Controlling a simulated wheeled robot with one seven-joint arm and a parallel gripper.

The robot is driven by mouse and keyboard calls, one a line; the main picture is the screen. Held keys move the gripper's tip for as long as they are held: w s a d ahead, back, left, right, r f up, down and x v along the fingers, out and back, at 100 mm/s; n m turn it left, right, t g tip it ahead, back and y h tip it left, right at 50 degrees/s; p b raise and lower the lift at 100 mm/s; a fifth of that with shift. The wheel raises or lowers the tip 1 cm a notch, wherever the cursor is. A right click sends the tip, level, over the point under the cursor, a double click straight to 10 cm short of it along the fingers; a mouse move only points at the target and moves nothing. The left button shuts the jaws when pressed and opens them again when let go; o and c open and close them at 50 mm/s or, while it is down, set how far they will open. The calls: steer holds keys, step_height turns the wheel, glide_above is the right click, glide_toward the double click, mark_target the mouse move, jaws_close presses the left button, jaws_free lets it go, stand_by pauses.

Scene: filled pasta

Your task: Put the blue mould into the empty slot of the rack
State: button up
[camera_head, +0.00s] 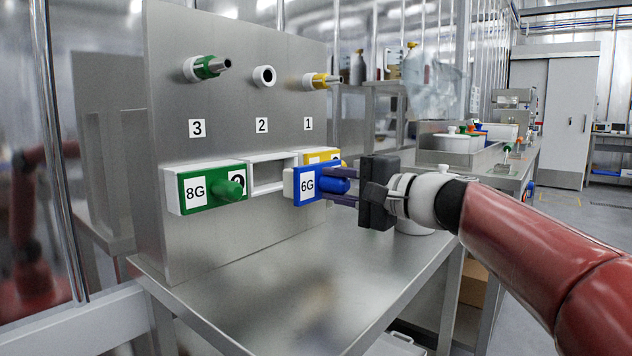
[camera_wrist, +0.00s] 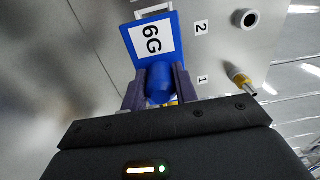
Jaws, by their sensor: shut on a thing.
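The blue mould (camera_head: 301,185), with a white "6G" label and a blue knob, is held in front of the rack. My gripper (camera_head: 344,190) is shut on its knob. The rack (camera_head: 176,196) is a row of white frames on an upright metal panel. Its middle slot (camera_head: 268,173) is empty. The mould is right of this slot, in front of the yellow mould (camera_head: 322,156) and partly hiding it. In the wrist view the blue mould (camera_wrist: 152,40) shows between the fingers of my gripper (camera_wrist: 160,90). I cannot tell the gap between mould and rack.
A green mould (camera_head: 212,187) labelled "8G" fills the left slot, its knob sticking out. Above the slots are a green nozzle (camera_head: 207,67), a bare white one (camera_head: 264,76) and a yellow one (camera_head: 320,81). The metal table (camera_head: 290,270) below is clear in front.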

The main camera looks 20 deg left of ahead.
mark_target(319, 181)
steer(key=shift+a+r, duration=0.1)
steer(key=shift+s, duration=0.1)
steer(key=shift+s+b, duration=0.1)
steer(key=shift+b, duration=0.3)
steer(key=shift+p+x, duration=0.65)
steer(key=shift+x, duration=2.05)
steer(key=shift+b, duration=0.55)
steer(key=shift+p+x, duration=0.7)
steer(key=shift+x, duration=1.55)
steer(key=shift+r, duration=0.15)
stand_by(0.4)
